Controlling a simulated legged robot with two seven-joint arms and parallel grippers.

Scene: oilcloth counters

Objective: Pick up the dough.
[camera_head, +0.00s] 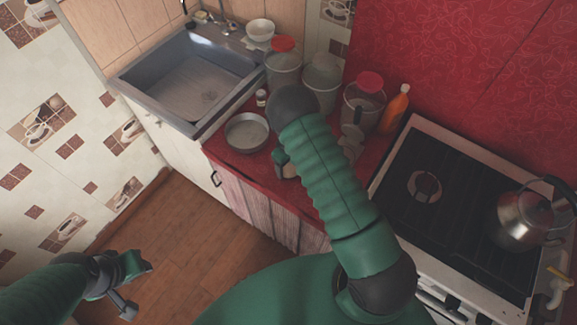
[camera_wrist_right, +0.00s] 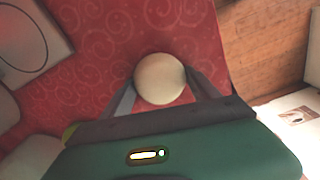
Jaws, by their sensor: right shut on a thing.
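The dough is a pale round ball (camera_wrist_right: 160,78) in the right wrist view, over the red counter top. My right gripper (camera_wrist_right: 160,84) has one finger against each side of the ball and is shut on it. I cannot tell whether the ball touches the counter. In the head view my right arm covers the dough, and only part of my right gripper (camera_head: 284,165) shows beside the arm, over the counter. My left gripper (camera_head: 129,283) is low at the left, above the wooden floor and away from the counter. Its finger opening is unclear.
On the red counter (camera_head: 228,157) stand a metal bowl (camera_head: 247,132), a small jar (camera_head: 261,98), several clear containers, some with red lids, and an orange bottle (camera_head: 395,110). A sink (camera_head: 190,80) is at the left; a stove (camera_head: 440,200) with a kettle (camera_head: 520,218) is at the right.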

